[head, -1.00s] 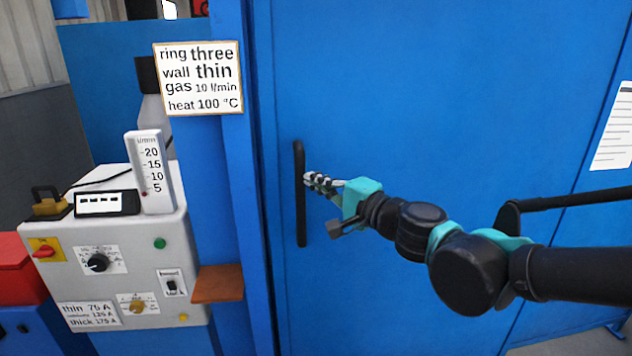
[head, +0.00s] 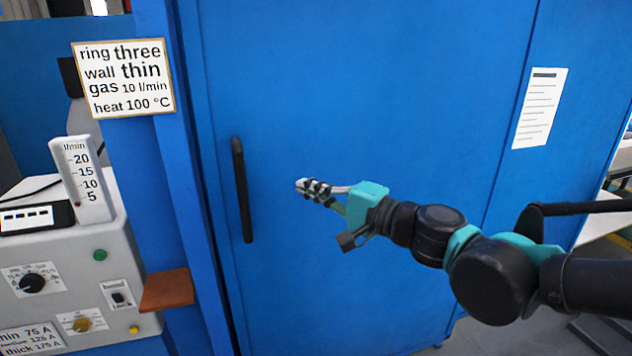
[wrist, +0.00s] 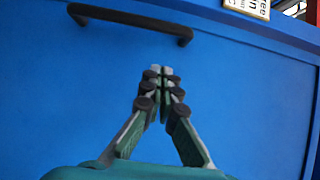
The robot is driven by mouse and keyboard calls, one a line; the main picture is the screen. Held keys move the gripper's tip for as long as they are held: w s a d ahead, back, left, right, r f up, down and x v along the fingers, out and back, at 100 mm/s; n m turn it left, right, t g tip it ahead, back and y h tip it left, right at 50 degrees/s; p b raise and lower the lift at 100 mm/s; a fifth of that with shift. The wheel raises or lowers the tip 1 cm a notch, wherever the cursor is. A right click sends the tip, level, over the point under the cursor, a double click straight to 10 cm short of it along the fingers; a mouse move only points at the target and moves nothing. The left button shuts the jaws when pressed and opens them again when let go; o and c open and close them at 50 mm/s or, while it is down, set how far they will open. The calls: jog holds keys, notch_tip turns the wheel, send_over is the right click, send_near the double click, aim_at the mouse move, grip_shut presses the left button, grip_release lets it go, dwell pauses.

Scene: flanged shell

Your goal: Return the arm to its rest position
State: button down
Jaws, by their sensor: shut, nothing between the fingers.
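My gripper (head: 299,187) is shut and empty in front of a large blue door (head: 370,110). Its fingers point left toward the door's black vertical handle (head: 242,190), with a clear gap between them in the head view. In the wrist view the closed fingertips (wrist: 161,72) meet in the middle, and the handle (wrist: 130,21) shows above them, apart from them. My arm reaches in from the right edge of the head view, stretched out.
A grey control box (head: 75,270) with knobs and a flow gauge (head: 82,180) stands at the left. A brown ledge (head: 167,290) juts out beside it. A sign (head: 124,78) hangs above. A paper sheet (head: 540,108) is on the blue wall at right.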

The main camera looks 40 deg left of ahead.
jog(key=w+d+f+n+t+h, duration=0.2)
jog(key=w+d+f+h, duration=0.2)
jog(key=w+d+f, duration=0.7)
jog(key=w+d+f+n+t+h, duration=0.15)
jog(key=w+d+f+h, duration=0.35)
jog(key=d+f, duration=0.7)
jog(key=d+f+m+h, duration=0.1)
jog(key=d+f+h, duration=0.2)
jog(key=d, duration=0.7)
jog(key=s+d+f+m+h, duration=0.1)
jog(key=d+f+h, duration=0.2)
jog(key=d, duration=0.7)
jog(key=s+d+f+m+h, duration=0.1)
jog(key=d+f+h, duration=0.2)
jog(key=d, duration=0.8)
jog(key=shift+f, duration=0.75)
jog(key=shift+d, duration=0.1)
